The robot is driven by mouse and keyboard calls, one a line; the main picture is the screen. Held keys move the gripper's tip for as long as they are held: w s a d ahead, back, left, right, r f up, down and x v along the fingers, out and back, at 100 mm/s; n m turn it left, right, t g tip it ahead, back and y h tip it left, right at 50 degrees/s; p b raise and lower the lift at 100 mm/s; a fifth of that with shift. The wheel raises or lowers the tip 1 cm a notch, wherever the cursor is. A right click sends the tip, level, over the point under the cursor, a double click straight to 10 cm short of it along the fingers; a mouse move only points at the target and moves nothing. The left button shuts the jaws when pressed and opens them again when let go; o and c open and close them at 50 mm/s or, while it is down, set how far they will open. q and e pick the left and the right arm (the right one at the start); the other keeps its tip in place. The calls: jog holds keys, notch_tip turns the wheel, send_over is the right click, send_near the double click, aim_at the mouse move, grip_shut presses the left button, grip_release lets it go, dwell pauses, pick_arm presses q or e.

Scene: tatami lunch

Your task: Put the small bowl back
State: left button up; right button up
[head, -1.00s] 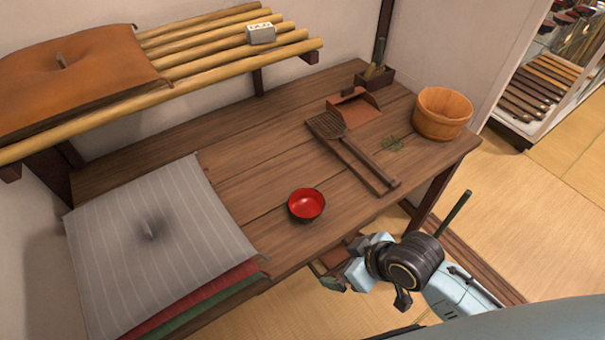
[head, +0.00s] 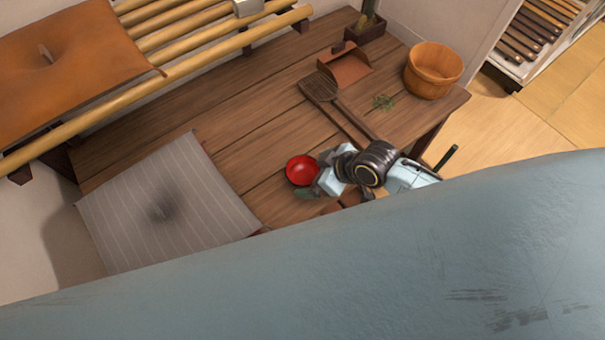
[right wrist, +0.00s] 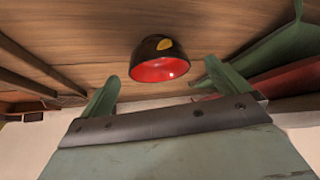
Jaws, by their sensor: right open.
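The small bowl (head: 302,170), red inside, stands on the dark wooden table (head: 235,140), right of the striped cushion. In the right wrist view the bowl (right wrist: 158,62) shows its black outside with a gold spot and its red inside. My right gripper (head: 315,177) is at the table's front edge, close beside the bowl, with its green fingers apart and nothing held. In the right wrist view the bowl appears ahead, between the two fingers; whether they touch it I cannot tell. My left gripper is not in view.
A bamboo shelf (head: 165,75) with an orange cushion (head: 70,65) runs along the back left. The grey striped cushion (head: 190,215) lies left.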

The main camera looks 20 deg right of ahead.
aim_at(299, 171)
jog(key=x, duration=0.2)
jog(key=b+x, duration=0.1)
jog(key=x, duration=0.3)
jog(key=shift+w+a+r, duration=0.15)
jog(key=shift+w+a, duration=0.2)
jog(key=shift+w, duration=0.2)
jog(key=c, duration=1.1)
